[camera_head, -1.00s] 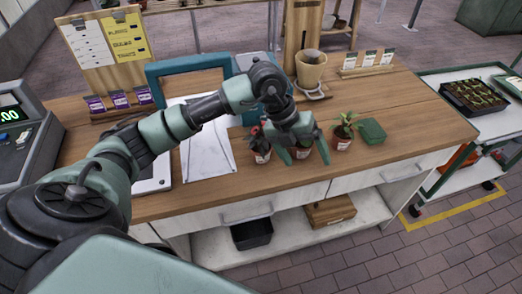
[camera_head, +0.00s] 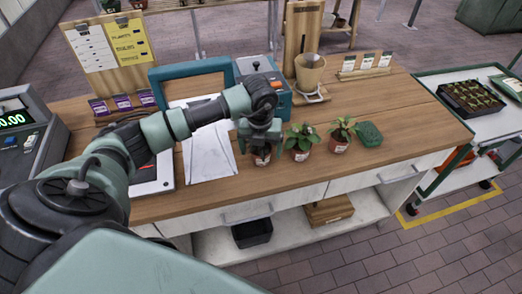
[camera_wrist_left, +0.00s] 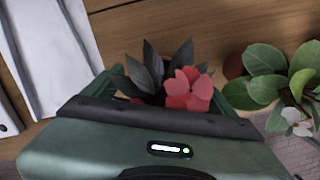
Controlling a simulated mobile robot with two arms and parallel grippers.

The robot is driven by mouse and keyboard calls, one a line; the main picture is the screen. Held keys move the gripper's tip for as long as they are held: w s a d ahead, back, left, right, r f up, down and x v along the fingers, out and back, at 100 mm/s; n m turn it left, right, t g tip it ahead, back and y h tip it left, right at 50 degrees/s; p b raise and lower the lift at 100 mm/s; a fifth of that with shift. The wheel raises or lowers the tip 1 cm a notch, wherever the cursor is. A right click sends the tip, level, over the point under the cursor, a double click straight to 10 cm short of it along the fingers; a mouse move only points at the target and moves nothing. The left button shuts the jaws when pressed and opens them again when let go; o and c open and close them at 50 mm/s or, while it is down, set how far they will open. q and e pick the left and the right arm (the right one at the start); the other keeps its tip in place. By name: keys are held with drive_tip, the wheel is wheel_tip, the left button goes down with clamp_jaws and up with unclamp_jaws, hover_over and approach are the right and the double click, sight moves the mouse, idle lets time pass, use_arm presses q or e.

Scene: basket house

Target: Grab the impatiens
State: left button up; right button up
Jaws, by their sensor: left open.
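A potted plant with dark leaves and a red flower (camera_wrist_left: 190,88) is below my left gripper (camera_head: 260,143). Its terracotta pot (camera_head: 262,160) shows just under the fingers in the head view. The gripper points down and is open, with a green finger on either side of the plant in the left wrist view. The palm hides part of the plant there. A middle potted plant (camera_head: 300,138) stands right of it; its green leaves and white flower (camera_wrist_left: 299,124) show in the wrist view. A third potted plant (camera_head: 342,132) stands further right. No readable label tells which is the impatiens.
The plants stand near the front edge of a wooden counter (camera_head: 400,125). White sheets (camera_head: 207,150) lie to the left. A large pot (camera_head: 309,70) and a blue-grey box (camera_head: 275,85) stand behind.

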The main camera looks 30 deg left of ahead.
use_arm(q)
drive_tip(key=c, duration=1.3)
drive_tip(key=shift+c, duration=1.2)
drive_tip(key=shift+w, duration=0.1)
